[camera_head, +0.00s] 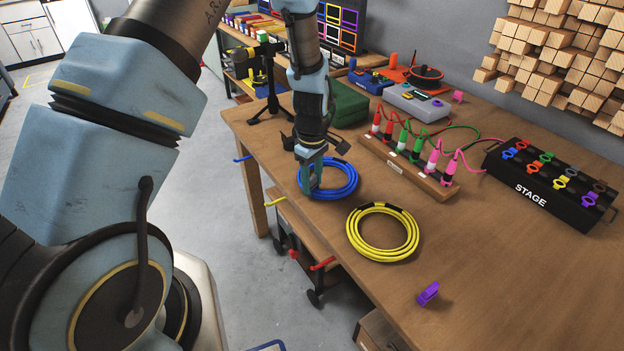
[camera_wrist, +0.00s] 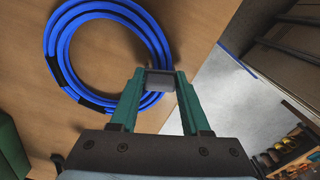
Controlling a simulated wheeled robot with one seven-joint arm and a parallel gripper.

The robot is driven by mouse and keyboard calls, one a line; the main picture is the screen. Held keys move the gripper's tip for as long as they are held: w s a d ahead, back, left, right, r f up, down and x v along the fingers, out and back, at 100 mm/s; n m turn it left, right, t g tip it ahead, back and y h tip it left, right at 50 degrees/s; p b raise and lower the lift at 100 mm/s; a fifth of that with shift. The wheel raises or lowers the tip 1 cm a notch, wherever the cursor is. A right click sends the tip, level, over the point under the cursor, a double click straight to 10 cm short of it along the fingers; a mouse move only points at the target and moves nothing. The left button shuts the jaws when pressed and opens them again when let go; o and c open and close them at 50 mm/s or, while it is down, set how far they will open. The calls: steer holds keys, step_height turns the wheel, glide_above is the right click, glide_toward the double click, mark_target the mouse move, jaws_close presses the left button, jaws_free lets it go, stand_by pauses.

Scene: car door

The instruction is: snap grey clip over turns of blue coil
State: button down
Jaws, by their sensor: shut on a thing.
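The blue coil (camera_head: 342,183) lies flat on the wooden table near its left edge in the head view. In the wrist view the coil (camera_wrist: 62,47) fills the upper left, with black bands on its turns. My gripper (camera_head: 312,185) is lowered at the coil's left side. In the wrist view my gripper (camera_wrist: 160,85) has its green fingers shut on the grey clip (camera_wrist: 161,77), which is at the coil's edge and overlaps its turns in the picture. I cannot tell whether the clip is seated around the turns or only above them.
A yellow coil (camera_head: 383,232) with a black band lies to the right. A purple clip (camera_head: 428,293) and pink clip (camera_head: 457,96) lie apart on the table. A wooden rack (camera_head: 408,167) of plugs and the black STAGE box (camera_head: 550,185) stand further back.

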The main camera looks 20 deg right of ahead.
steer(key=shift+f, duration=0.2)
steer(key=shift+c, duration=1.4)
jaws_free()
steer(key=shift+r, duration=0.1)
step_height(320, 180, up, 11)
steer(key=shift+f+b, duration=0.15)
steer(key=shift+b, duration=1)
steer(key=w+a+r+m, duration=0.1)
steer(key=a+r, duration=0.1)
steer(key=a, duration=0.6)
steer(key=w+a+r+m, duration=0.1)
steer(key=a+r+m, duration=0.15)
steer(key=a, duration=0.55)
steer(key=s+a+r+m, duration=0.1)
steer(key=s+a, duration=0.2)
steer(key=a, duration=0.4)
steer(key=s+a+r+m+t, duration=0.1)
steer(key=s+a+m, duration=0.1)
steer(key=a, duration=0.5)
steer(key=shift+s+r+t, duration=0.3)
steer(key=shift+s+r, duration=0.05)
steer(key=shift+s, duration=0.15)
